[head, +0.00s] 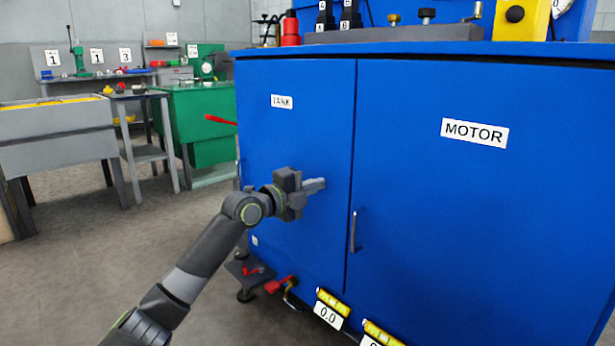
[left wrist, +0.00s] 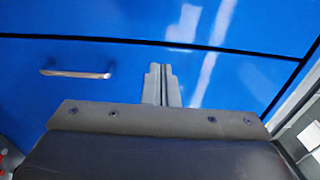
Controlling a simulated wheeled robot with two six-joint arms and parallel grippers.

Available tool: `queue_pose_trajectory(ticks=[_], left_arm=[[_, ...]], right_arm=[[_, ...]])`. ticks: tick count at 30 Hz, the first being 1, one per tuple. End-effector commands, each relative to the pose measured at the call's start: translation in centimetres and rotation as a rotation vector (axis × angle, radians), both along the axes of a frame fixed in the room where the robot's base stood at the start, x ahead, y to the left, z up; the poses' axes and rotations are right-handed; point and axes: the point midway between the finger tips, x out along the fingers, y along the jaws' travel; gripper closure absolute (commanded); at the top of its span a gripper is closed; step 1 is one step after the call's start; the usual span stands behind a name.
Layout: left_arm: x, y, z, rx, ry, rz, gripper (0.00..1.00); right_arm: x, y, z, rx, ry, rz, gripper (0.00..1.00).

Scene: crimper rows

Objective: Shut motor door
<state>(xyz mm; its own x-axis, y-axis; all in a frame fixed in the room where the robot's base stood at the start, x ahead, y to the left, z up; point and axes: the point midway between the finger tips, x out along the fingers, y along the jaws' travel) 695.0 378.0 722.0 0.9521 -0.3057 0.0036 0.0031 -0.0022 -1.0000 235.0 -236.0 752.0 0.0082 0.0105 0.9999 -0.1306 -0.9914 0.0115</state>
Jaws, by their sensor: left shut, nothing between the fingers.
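The motor door (head: 470,200) is the wide blue panel labelled MOTOR at the right of the head view. It looks shut, flush with the cabinet, with a thin dark seam on its left side. Its grey upright handle (head: 354,231) is near that seam. The narrower tank door (head: 300,130), labelled TANK, is left of it and also looks shut. My left gripper (head: 324,184) is shut and empty in front of the tank door, left of the handle. In the left wrist view its closed fingers (left wrist: 163,85) are against blue panel; contact cannot be told. My right gripper is not in view.
The cabinet's blue top (head: 430,48) carries several devices, including a red item (head: 290,30) and a yellow box (head: 520,18). Yellow gauges (head: 333,302) and a red lever (head: 277,285) sit low at the cabinet's front. Floor (head: 80,250) at the left is open.

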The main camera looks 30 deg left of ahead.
Motion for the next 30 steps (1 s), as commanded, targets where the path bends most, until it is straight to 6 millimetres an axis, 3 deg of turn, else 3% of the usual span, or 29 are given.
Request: queue_pose_trajectory(ticks=[19,30], left_arm=[[0.2,8.2,-0.1,0.001,0.002,0.006,1.00],[0.2,9.9,0.0,0.001,0.001,0.003,1.00]], right_arm=[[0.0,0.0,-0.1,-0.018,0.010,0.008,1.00],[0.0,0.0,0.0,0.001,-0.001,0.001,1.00]])
